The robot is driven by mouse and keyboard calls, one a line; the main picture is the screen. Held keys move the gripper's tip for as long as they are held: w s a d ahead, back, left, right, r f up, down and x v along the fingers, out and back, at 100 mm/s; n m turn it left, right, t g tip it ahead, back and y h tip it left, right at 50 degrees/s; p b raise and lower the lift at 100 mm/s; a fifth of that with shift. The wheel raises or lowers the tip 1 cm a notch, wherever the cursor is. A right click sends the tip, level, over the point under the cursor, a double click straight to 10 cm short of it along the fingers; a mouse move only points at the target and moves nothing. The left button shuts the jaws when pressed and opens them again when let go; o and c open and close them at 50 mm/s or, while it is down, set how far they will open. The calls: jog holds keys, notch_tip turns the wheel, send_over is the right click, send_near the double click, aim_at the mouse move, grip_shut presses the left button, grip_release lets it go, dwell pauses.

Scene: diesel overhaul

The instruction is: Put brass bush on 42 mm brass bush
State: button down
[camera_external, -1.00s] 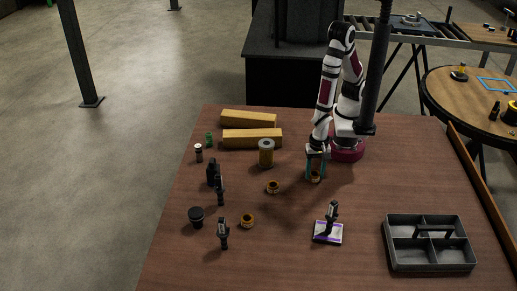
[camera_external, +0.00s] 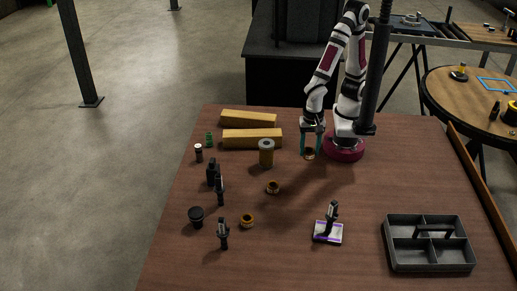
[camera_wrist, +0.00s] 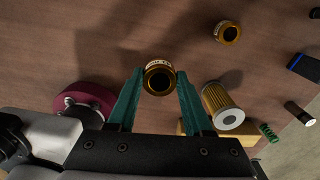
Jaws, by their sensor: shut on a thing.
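My gripper (camera_external: 311,146) has teal fingers and is shut on a brass bush (camera_external: 309,154), held in front of my base. In the wrist view the held bush (camera_wrist: 159,79) sits between the fingertips, its open bore facing the camera and a pale marked band on its side. A second brass bush (camera_external: 273,187) lies on the table to the lower left of the gripper, apart from it. A third brass bush (camera_external: 247,220) lies further toward the front. I cannot read which one is 42 mm. One loose bush (camera_wrist: 228,31) shows in the wrist view.
A filter cartridge (camera_external: 266,153) and two yellow blocks (camera_external: 252,139) stand left of the gripper. Several dark injector-like parts (camera_external: 220,191) stand at the left. A part on a white-purple pad (camera_external: 328,238) and a grey divided tray (camera_external: 430,258) are in front.

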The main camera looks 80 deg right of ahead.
jog(key=w+d+r+m, duration=0.2)
jog(key=w, duration=0.5)
jog(key=w+d+r+m, duration=0.2)
jog(key=w, duration=0.5)
send_over(273, 185)
jog(key=f, duration=0.7)
jog(key=shift+d+f, duration=0.1)
jog(key=shift+d, duration=0.1)
notch_tip(273, 185, down, 4)
jog(key=shift+a+f, duration=0.1)
jog(key=shift+a, duration=0.05)
jog(key=shift+f, duration=0.1)
jog(key=shift+c, duration=1.5)
grip_release()
